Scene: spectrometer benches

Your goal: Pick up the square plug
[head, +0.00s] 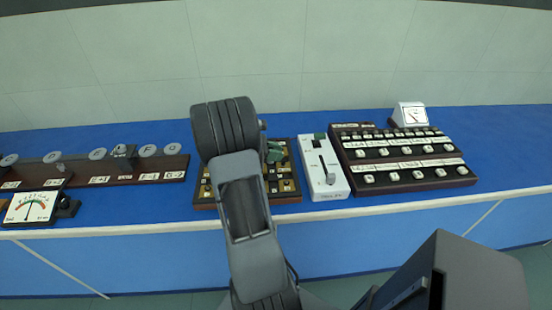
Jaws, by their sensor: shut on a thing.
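My arm rises from the bottom of the head view and ends in a dark ribbed joint over a dark board with square sockets (288,187). My gripper is hidden behind this arm, so its jaws and what they hold do not show. A small grey-green piece (274,152) shows at the board, just right of my arm. I cannot tell whether it is the square plug.
A white box with a slider (326,180) stands right of the board. Further right are a dark switch panel (358,172) and a small white meter (410,114). At left are a long dark rack (100,182) and a dial meter (31,207). The blue bench (240,88) is clear behind.

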